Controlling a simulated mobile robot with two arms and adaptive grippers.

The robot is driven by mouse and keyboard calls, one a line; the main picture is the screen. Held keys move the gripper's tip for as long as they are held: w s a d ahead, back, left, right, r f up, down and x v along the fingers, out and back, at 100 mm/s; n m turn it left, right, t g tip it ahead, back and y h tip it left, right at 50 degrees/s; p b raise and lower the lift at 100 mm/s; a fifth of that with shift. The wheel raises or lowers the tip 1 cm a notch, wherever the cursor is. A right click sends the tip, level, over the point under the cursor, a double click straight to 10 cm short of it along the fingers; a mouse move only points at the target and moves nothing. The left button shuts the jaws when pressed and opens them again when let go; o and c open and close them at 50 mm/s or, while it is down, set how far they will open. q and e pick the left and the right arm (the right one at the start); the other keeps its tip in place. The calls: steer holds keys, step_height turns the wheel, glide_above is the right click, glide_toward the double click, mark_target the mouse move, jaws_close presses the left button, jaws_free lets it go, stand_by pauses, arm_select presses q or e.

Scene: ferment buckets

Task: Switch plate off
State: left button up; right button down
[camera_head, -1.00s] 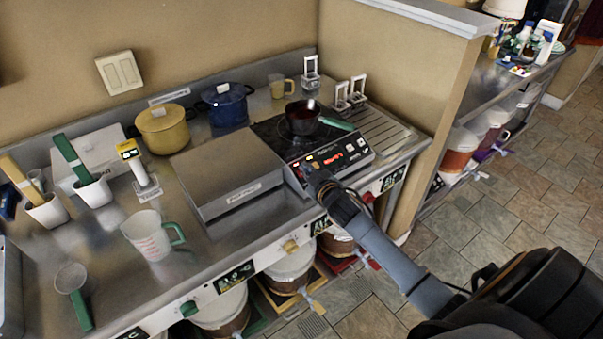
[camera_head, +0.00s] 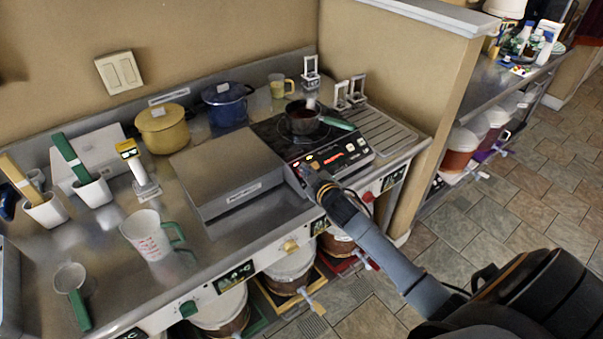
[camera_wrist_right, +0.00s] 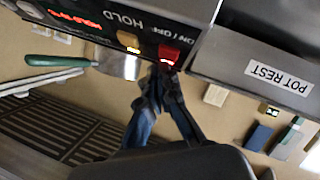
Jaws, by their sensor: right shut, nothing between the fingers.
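The plate (camera_head: 283,138) is a black hot plate with a sloping control panel (camera_head: 340,155) on the steel counter. A small dark pot (camera_head: 302,118) with a green handle stands on it, with a pale wisp above. My right gripper (camera_head: 309,172) is shut and empty at the panel's left front end. In the right wrist view its fingertips (camera_wrist_right: 163,72) are at the lit red ON/OFF button (camera_wrist_right: 169,54); I cannot tell whether they touch it. The yellow HOLD button (camera_wrist_right: 128,40) is beside it, and red characters glow on the display (camera_wrist_right: 75,22). My left gripper is not in view.
A steel box labelled POT REST in the wrist view (camera_wrist_right: 290,76) sits directly left of the plate in the head view (camera_head: 228,170). Blue (camera_head: 226,104) and yellow (camera_head: 162,128) pots stand behind. A ribbed drainboard (camera_head: 385,130) and partition wall are on the right.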

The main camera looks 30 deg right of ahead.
steer(key=shift+w+f+b, duration=0.2)
steer(key=shift+f+b, duration=0.15)
steer(key=shift+f, duration=0.1)
stand_by(0.5)
steer(key=shift+s+r+p, duration=0.5)
steer(key=shift+r+p, duration=0.35)
steer(key=shift+p, duration=0.2)
steer(key=s+r+p, duration=0.1)
steer(key=p, duration=0.1)
steer(key=s+r+p, duration=0.1)
steer(key=r+p, duration=0.1)
steer(key=s+r+p, duration=0.1)
steer(key=r+p, duration=0.1)
steer(key=shift+d+r, duration=0.1)
steer(key=shift+d, duration=0.05)
steer(key=shift+w, duration=0.1)
stand_by(0.5)
